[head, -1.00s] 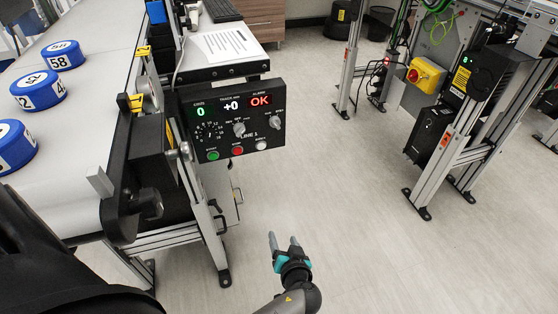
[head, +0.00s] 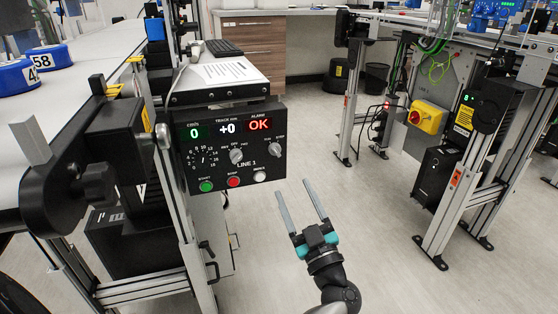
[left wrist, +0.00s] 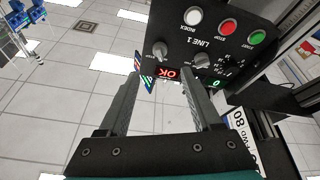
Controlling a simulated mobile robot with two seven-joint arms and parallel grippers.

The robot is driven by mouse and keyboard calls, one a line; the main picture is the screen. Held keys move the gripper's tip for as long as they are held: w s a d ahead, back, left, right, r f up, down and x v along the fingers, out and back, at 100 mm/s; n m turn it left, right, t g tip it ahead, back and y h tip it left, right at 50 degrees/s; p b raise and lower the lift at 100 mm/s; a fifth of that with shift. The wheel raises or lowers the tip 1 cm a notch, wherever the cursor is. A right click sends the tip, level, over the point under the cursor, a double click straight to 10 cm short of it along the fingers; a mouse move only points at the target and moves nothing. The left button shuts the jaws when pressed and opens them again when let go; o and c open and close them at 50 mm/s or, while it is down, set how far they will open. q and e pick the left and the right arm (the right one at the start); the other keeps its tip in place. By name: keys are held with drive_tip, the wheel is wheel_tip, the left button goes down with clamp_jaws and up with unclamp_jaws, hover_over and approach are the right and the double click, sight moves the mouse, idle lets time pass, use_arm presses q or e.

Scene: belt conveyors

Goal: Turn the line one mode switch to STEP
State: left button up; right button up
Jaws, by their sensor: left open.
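The line one control panel (head: 222,172) is black and reads "LINE 1", with a lit "OK". Its mode switch (head: 276,149) is a small grey knob at the upper right, with small labels above it; its exact setting is too small to tell. In the left wrist view the panel appears upside down, with the mode switch (left wrist: 160,51) just beyond the fingertips. My left gripper (head: 293,187) is open and empty, with two long grey fingers, below and right of the panel and apart from it. It also shows in the left wrist view (left wrist: 158,82). My right gripper is out of view.
Another knob (head: 237,156) sits left of the mode switch. Green (head: 206,186), red (head: 233,181) and white (head: 259,176) buttons line the panel's lower edge. A shelf with paper (head: 228,72) is above. Clear floor lies right of the panel, towards another conveyor frame (head: 455,190).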

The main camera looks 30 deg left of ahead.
sight(277, 155)
use_arm(q)
drive_tip(key=x, duration=1)
drive_tip(key=shift+w+a+b, duration=0.1)
drive_tip(key=shift+a+b, duration=0.15)
drive_tip(key=shift+b, duration=0.1)
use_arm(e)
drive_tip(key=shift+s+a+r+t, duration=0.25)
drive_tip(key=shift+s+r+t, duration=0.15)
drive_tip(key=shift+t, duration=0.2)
use_arm(q)
clamp_jaws()
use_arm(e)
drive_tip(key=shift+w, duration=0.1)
